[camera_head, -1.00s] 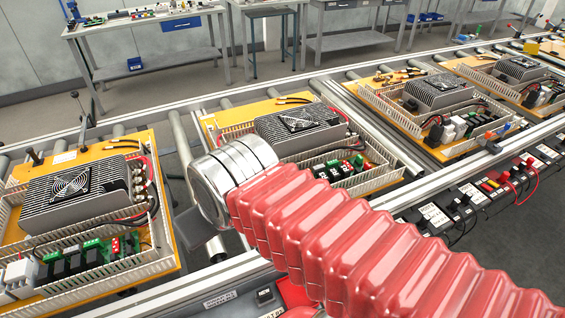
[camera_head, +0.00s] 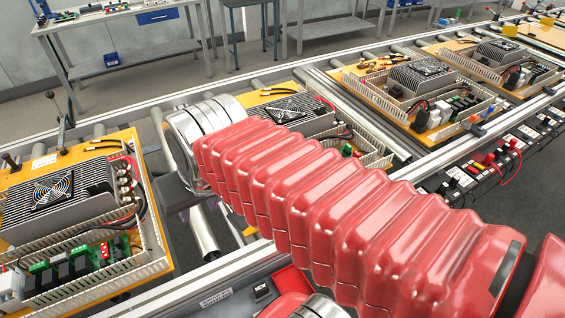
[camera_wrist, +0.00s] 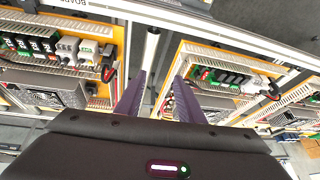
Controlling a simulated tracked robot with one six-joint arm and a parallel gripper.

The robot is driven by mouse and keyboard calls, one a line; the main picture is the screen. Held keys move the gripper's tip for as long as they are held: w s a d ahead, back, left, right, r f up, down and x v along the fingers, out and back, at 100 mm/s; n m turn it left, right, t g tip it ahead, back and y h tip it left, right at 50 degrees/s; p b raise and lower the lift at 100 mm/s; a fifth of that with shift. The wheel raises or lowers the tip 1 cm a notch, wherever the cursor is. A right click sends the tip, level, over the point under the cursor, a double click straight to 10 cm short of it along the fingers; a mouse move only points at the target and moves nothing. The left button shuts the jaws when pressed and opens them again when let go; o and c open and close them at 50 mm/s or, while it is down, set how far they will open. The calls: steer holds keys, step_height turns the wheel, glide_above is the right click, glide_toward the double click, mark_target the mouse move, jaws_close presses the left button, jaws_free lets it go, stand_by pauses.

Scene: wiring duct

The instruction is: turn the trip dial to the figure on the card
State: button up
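I cannot make out the trip dial or the card in either view. Orange boards with finned drive units and slotted white duct stand on the conveyor. The left board (camera_head: 158,235) and the middle board (camera_head: 247,100) show in the head view, the middle one partly behind my red-sleeved arm. My gripper (camera_wrist: 157,90) shows in the wrist view as two purple fingers, apart with nothing between them. They are above the gap between two boards, with a metal roller beyond. Small dark modules (camera_wrist: 30,43) are on the left and more modules (camera_wrist: 228,78) on the right.
Further boards (camera_head: 430,130) stand to the right on the conveyor. A row of black boxes with red leads (camera_head: 487,170) lies along the near rail. A red tray (camera_head: 290,281) is below my arm. Workbenches (camera_head: 130,75) stand behind.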

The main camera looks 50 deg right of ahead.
steer(key=w+d+m+g+y, duration=0.1)
steer(key=w+d+m, duration=0.3)
steer(key=d+m, duration=0.4)
steer(key=w+d+m+g, duration=0.1)
steer(key=w+d+m, duration=0.4)
steer(key=d, duration=0.4)
steer(key=s+d+f+m+y, duration=0.1)
steer(key=d+f+m, duration=0.3)
steer(key=d, duration=0.6)
steer(key=s+d+f+m+y, duration=0.1)
steer(key=d+f+m, duration=0.2)
steer(key=d+m, duration=0.4)
steer(key=d, duration=0.4)
steer(key=shift+d+f, duration=0.15)
steer(key=shift+f, duration=0.25)
steer(key=shift+f, duration=0.1)
steer(key=x, duration=1.3)
steer(key=shift+w+a+f, duration=0.15)
steer(key=shift+a+f, duration=0.1)
steer(key=shift+a, duration=0.05)
jaws_close()
